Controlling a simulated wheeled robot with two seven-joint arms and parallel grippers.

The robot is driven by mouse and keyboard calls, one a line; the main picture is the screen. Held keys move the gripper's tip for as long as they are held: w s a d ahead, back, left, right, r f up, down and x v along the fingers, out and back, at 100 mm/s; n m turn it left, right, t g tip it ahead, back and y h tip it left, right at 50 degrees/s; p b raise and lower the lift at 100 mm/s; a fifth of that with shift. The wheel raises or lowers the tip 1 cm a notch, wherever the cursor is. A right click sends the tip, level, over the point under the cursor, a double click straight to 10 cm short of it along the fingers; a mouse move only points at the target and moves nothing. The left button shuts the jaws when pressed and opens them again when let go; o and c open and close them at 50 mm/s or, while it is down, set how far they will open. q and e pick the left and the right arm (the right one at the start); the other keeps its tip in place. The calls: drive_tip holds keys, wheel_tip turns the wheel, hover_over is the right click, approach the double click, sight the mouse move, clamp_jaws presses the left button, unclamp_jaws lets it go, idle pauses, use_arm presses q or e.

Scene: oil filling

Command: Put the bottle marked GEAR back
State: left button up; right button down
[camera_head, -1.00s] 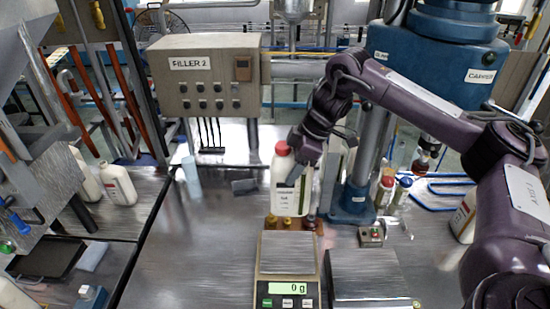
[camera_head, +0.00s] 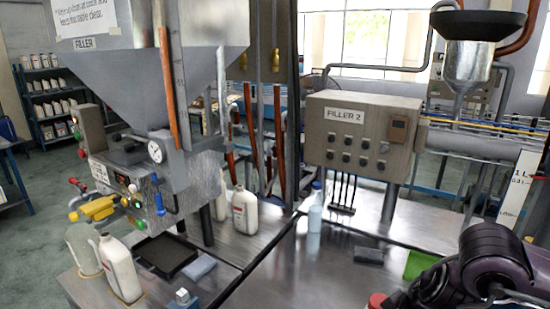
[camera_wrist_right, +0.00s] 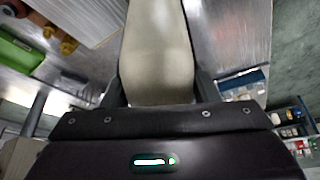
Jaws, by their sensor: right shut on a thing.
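My right gripper (camera_wrist_right: 158,92) is shut on a pale, cream-white bottle (camera_wrist_right: 157,45), one finger on each side of it. Its label does not show in the right wrist view. In the head view my right wrist is at the lower right, and only the bottle's red cap (camera_head: 377,300) shows at the bottom edge; the body is out of frame. I cannot read a GEAR mark on any bottle here. My left gripper is not in view.
Other pale bottles stand on the left metal bench: one (camera_head: 245,211) by the filler's post, one (camera_head: 120,268) in front. A bluish bottle (camera_head: 314,208) stands near the filler 2 box (camera_head: 357,138). A black tray (camera_head: 166,254) lies below the filler.

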drive_tip(key=w+m, duration=0.1)
drive_tip(key=m, duration=0.1)
drive_tip(key=w+m+h, duration=0.1)
drive_tip(key=m, duration=0.1)
drive_tip(key=w+a+f+m+h, duration=0.1)
drive_tip(key=m, duration=0.1)
drive_tip(key=shift+t, duration=0.4)
drive_tip(key=shift+d, duration=0.1)
